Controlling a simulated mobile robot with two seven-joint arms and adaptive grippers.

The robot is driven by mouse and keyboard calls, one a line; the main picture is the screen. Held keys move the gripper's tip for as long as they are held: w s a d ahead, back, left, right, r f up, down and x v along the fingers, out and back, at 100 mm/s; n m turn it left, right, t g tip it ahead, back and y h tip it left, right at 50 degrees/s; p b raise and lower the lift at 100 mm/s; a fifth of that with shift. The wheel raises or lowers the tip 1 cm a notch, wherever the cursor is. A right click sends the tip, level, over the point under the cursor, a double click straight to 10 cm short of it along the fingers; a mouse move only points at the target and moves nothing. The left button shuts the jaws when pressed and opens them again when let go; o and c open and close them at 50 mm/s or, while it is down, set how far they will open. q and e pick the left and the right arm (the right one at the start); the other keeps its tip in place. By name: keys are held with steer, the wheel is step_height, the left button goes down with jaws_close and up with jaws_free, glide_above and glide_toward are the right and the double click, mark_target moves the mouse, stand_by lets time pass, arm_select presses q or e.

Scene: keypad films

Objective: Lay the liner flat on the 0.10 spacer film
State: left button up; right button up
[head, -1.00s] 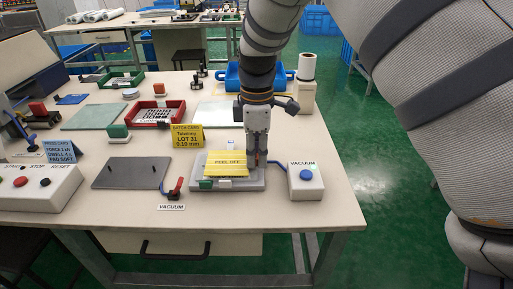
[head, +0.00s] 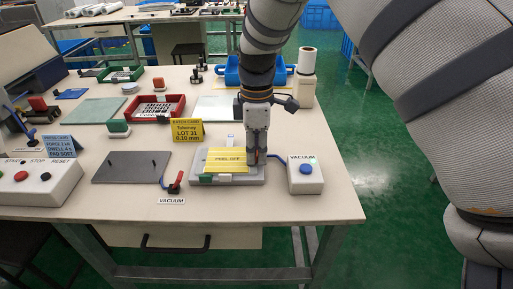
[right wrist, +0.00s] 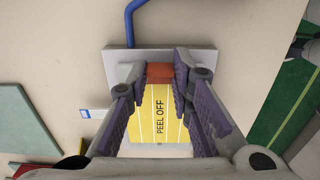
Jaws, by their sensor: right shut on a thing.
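The yellow liner marked PEEL OFF (head: 226,160) lies over the grey vacuum plate (head: 258,180). It also shows in the right wrist view (right wrist: 158,110), between my fingers. I cannot make out the 0.10 spacer film apart from it. My right gripper (head: 256,156) points down at the right end of the plate. In the right wrist view its purple-padded fingers (right wrist: 160,75) are shut on a small orange-red block (right wrist: 160,72) at the liner's end. Whether the block is fixed to the liner is unclear. My left gripper is not in view.
A white VACUUM box (head: 306,173) with a blue button stands just right of the plate. A dark flat plate (head: 131,167) and a red-handled vacuum valve (head: 175,183) are to its left. A yellow batch card (head: 187,130) reading 0.10 mm stands behind. A red tray (head: 159,118) is farther back.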

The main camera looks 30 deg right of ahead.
steer(key=o, duration=0.8)
step_height(320, 180, up, 12)
steer(key=shift+r, duration=0.1)
